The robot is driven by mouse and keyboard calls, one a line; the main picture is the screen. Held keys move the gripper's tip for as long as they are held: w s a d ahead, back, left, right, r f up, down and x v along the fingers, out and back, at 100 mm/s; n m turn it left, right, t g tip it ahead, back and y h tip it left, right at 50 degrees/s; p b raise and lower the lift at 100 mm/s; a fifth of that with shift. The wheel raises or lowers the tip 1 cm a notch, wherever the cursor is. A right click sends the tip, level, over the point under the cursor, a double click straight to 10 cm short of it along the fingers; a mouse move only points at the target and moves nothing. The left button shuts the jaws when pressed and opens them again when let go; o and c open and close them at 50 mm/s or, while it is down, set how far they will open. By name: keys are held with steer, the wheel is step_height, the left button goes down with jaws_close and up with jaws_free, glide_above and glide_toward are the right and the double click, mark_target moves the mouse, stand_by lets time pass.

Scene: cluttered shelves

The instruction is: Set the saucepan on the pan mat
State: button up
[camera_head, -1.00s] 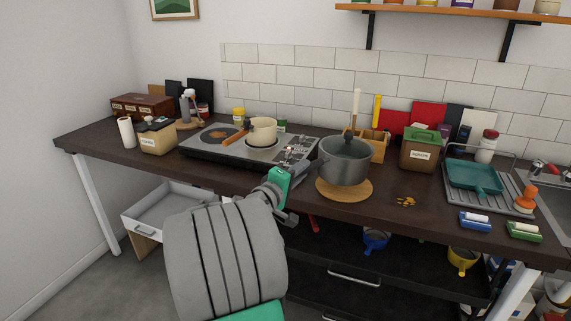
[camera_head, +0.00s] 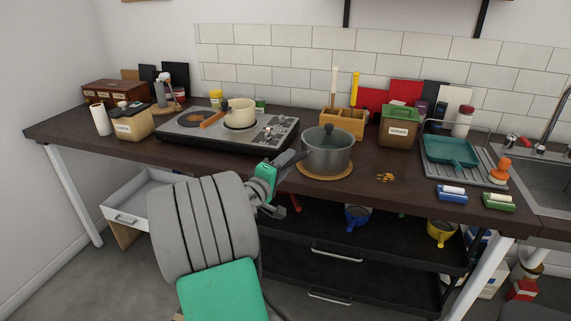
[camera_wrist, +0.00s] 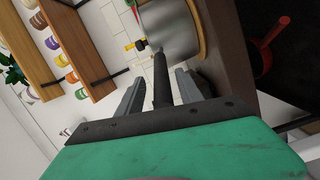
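The grey metal saucepan (camera_head: 329,157) with a glass lid stands upright on the round tan pan mat (camera_head: 303,175), near the counter's front edge. Its base hides most of the mat. My gripper (camera_head: 286,168) is at the saucepan's left. In the wrist view the dark handle (camera_wrist: 162,82) lies between my gripper's two fingers (camera_wrist: 161,88), with a narrow gap on each side. The gripper looks open around the handle. The saucepan's side (camera_wrist: 168,30) shows just beyond the fingertips.
A cream pan (camera_head: 239,112) sits on the hob (camera_head: 190,143) to the left. A wooden utensil box (camera_head: 345,124) stands close behind the saucepan. Orange crumbs (camera_head: 386,177) lie to its right. A drying rack (camera_head: 490,172) is farther right.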

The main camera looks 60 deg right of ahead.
steer(key=a, duration=1.2)
steer(key=w+a+f+m+t+y, duration=0.1)
steer(key=w+a+f+t+y, duration=0.1)
steer(key=w+a+f+y, duration=0.4)
steer(key=w+a+f+t+y, duration=0.25)
steer(key=a+f, duration=0.35)
steer(key=a, duration=0.3)
steer(key=s+a+f+n+y, duration=0.1)
steer(key=a+y, duration=0.3)
steer(key=a, duration=0.9)
steer(key=s+a+f+n+g+y, duration=0.1)
steer(key=a+y, duration=0.4)
steer(key=a, duration=0.8)
steer(key=shift+s+f+n, duration=0.4)
steer(key=shift+n, duration=0.5)
steer(key=shift+y, duration=0.25)
